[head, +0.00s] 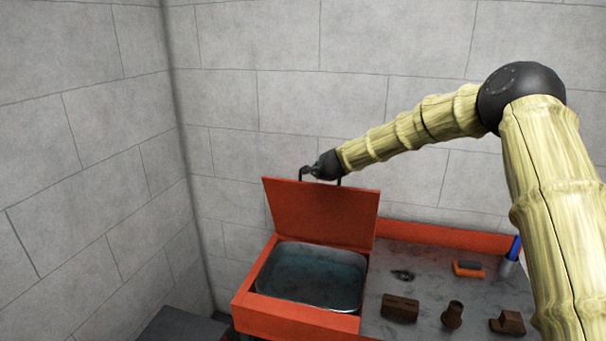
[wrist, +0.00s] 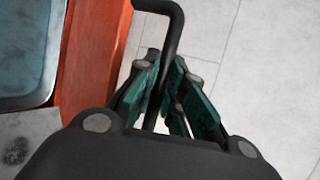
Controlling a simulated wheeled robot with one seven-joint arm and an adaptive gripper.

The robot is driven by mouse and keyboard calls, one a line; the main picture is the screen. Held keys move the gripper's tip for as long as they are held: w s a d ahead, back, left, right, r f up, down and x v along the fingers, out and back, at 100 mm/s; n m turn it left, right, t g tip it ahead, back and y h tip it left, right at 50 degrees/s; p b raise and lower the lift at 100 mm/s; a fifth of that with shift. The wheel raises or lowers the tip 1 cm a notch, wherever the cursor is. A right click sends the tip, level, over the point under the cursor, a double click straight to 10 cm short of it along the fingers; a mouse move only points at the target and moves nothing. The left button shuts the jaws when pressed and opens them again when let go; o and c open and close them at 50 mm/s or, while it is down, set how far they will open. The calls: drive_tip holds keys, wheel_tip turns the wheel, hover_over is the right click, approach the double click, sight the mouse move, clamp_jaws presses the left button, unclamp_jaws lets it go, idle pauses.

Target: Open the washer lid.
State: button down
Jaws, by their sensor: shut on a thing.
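The red washer lid (head: 322,212) stands raised, close to upright, at the back of the red washer (head: 300,316). Its open basin (head: 310,275) shows bluish liquid inside. My gripper (head: 308,172) is at the top edge of the lid, at its dark bar handle. In the wrist view, my gripper (wrist: 167,95) has its green-padded fingers closed around the black bent handle (wrist: 172,30). The red lid edge (wrist: 92,55) runs beside the handle there, with the basin at the upper left. The handle's lower part is hidden between the fingers.
A grey worktop (head: 425,285) adjoins the washer on the right. It holds a brown block (head: 400,307), a brown round part (head: 452,315), another brown block (head: 508,323), an orange brush (head: 468,269) and a cup (head: 508,267). Block walls stand behind and at left.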

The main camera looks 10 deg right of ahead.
drive_tip(key=shift+w+d+r, duration=0.25)
drive_tip(key=shift+w+d, duration=0.1)
drive_tip(key=shift+w, duration=0.25)
drive_tip(key=c, duration=1.5)
unclamp_jaws()
drive_tip(key=shift+f, duration=0.1)
drive_tip(key=v, duration=1.2)
drive_tip(key=shift+w+d+r, duration=0.1)
drive_tip(key=shift+w+r, duration=0.1)
drive_tip(key=shift+f, duration=0.1)
